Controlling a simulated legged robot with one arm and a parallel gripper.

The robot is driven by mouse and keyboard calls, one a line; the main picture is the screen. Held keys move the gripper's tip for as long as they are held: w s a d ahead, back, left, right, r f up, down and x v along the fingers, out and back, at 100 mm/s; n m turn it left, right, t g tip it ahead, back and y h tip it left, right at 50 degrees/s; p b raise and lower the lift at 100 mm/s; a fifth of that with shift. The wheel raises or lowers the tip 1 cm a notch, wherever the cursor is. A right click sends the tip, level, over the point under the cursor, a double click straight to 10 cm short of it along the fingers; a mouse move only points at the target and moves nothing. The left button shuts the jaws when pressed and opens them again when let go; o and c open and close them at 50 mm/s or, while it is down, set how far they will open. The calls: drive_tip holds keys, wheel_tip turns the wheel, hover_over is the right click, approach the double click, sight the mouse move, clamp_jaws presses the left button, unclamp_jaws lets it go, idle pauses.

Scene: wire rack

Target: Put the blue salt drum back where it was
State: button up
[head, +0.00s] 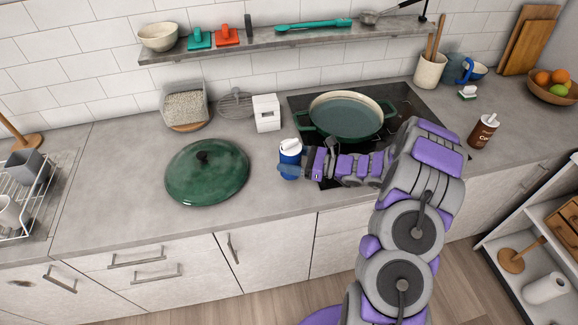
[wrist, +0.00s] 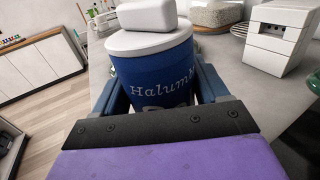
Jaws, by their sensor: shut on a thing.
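The blue salt drum (head: 289,160) with a white lid is upright on or just above the counter, between the green pot lid and the hob. I cannot tell whether its base touches the counter. My gripper (head: 292,170) comes from the right and is shut around the drum. In the wrist view the drum (wrist: 153,72) fills the space between the fingers of my gripper (wrist: 155,95), its lettering facing the camera. The lower part of the drum is hidden by the gripper there.
A green pot lid (head: 207,180) lies left of the drum. A green pan (head: 345,125) sits on the black hob (head: 400,97). A white box (head: 267,113) stands behind the drum, near a grain-filled container (head: 185,107). A brown bottle (head: 483,131) stands right. Bare counter (head: 110,185) lies far left.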

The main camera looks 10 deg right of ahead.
drive_tip(key=a+f, duration=0.1)
drive_tip(key=f, duration=0.1)
drive_tip(key=a+f+b, duration=0.1)
drive_tip(key=a, duration=0.1)
drive_tip(key=shift+w+f, duration=0.15)
drive_tip(key=shift+f, duration=0.2)
drive_tip(key=shift+d, duration=0.85)
drive_tip(key=o, duration=1.1)
drive_tip(key=shift+d, duration=0.25)
drive_tip(key=shift+o, duration=1.3)
drive_tip(key=shift+a, duration=0.9)
drive_tip(key=p+v, duration=0.2)
drive_tip(key=v, duration=1)
drive_tip(key=shift+w+r, duration=0.15)
drive_tip(key=shift+r, duration=0.05)
drive_tip(key=shift+d+f, duration=0.1)
drive_tip(key=shift+d, duration=0.45)
drive_tip(key=shift+s+a, duration=0.15)
drive_tip(key=shift+s, duration=0.05)
